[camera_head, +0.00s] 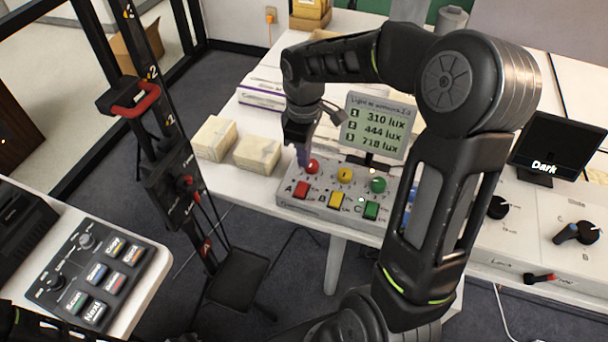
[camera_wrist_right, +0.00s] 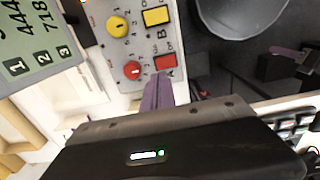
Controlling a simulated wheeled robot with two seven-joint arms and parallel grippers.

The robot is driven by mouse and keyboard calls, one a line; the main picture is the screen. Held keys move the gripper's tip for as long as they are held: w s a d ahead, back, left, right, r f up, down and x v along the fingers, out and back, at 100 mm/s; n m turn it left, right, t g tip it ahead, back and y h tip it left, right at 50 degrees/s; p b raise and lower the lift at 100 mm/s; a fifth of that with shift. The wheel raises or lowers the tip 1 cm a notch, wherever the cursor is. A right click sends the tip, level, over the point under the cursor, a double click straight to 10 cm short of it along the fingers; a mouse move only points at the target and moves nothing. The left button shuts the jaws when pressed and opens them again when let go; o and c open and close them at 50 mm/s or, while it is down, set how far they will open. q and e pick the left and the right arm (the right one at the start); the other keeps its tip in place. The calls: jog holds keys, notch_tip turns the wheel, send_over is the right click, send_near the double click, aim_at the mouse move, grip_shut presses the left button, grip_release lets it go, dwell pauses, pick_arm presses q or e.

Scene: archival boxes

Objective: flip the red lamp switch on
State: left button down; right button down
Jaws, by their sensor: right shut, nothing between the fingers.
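The control panel (camera_head: 325,207) stands at the front edge of the white table. It has a red rocker switch (camera_head: 300,189) marked A and a red round knob (camera_head: 311,166) behind it. Both also show in the right wrist view, the red switch (camera_wrist_right: 165,62) beside the red knob (camera_wrist_right: 132,70). My right gripper (camera_head: 303,156) points down at the panel's left end, its purple fingers shut and empty. In the right wrist view the fingertips (camera_wrist_right: 158,92) are close to the red switch; I cannot tell whether they touch. My left gripper is not in view.
Yellow (camera_head: 336,199) and green (camera_head: 371,210) switches sit right of the red one, with matching knobs behind. A display (camera_head: 377,127) reads 310, 444 and 718 lux. Pale boxes (camera_head: 257,152) stand left of the panel. A screen (camera_head: 557,147) at right reads "Dark".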

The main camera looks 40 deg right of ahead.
aim_at(304, 186)
notch_tip(304, 186, down, 8)
jog(key=shift+r+p, duration=0.15)
jog(key=shift+p, duration=0.25)
jog(key=shift+f, duration=0.3)
jog(key=shift+s+a, duration=0.1)
jog(key=shift+s, duration=0.05)
jog(key=shift+s+a+r, duration=0.2)
jog(key=shift+s+a, duration=0.1)
jog(key=shift+a, duration=0.2)
